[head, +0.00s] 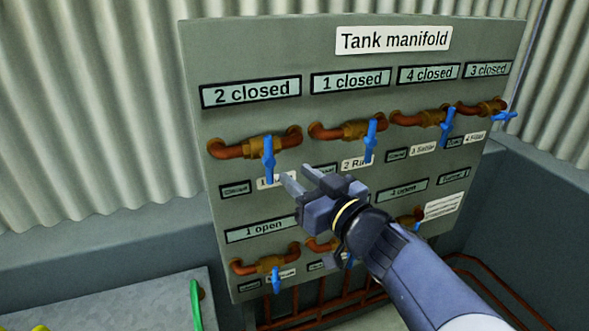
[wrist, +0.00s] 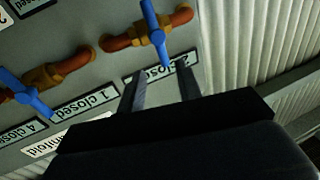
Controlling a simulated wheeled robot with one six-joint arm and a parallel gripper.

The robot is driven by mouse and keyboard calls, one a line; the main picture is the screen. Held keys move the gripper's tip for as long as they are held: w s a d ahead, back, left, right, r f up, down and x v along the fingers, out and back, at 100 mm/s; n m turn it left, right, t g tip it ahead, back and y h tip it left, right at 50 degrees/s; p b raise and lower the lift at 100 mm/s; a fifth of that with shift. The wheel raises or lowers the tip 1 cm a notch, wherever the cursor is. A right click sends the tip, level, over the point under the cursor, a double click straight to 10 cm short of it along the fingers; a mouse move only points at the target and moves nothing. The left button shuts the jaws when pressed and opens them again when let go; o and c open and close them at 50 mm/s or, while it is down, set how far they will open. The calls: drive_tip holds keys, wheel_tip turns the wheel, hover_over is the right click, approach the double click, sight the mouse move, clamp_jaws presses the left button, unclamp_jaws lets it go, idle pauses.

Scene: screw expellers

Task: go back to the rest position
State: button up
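My gripper (head: 296,174) is in front of the tank manifold panel (head: 235,40), with its two fingers apart and nothing seen between them. In the head view its fingertips are just right of the upper-left valve's blue handle (head: 268,160), which hangs down below the "2 closed" display (head: 251,91). In the wrist view my gripper (wrist: 160,80) is open, and that blue handle (wrist: 153,30) shows beyond the fingertips; the exact gap is unclear. My gripper and arm hide part of the lower valve row.
More blue-handled valves, such as one below "1 closed" (head: 370,140), stick out from the panel. The far-right upper handle (head: 504,116) lies roughly crosswise. Copper pipes run below the panel.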

sight(270, 155)
drive_tip(key=shift+a, duration=0.1)
drive_tip(key=x, duration=1)
drive_tip(key=shift+w, duration=0.15)
drive_tip(key=shift+w+a, duration=0.2)
drive_tip(key=shift+w, duration=0.05)
drive_tip(key=shift+s+n, duration=0.1)
drive_tip(key=shift+n, duration=0.4)
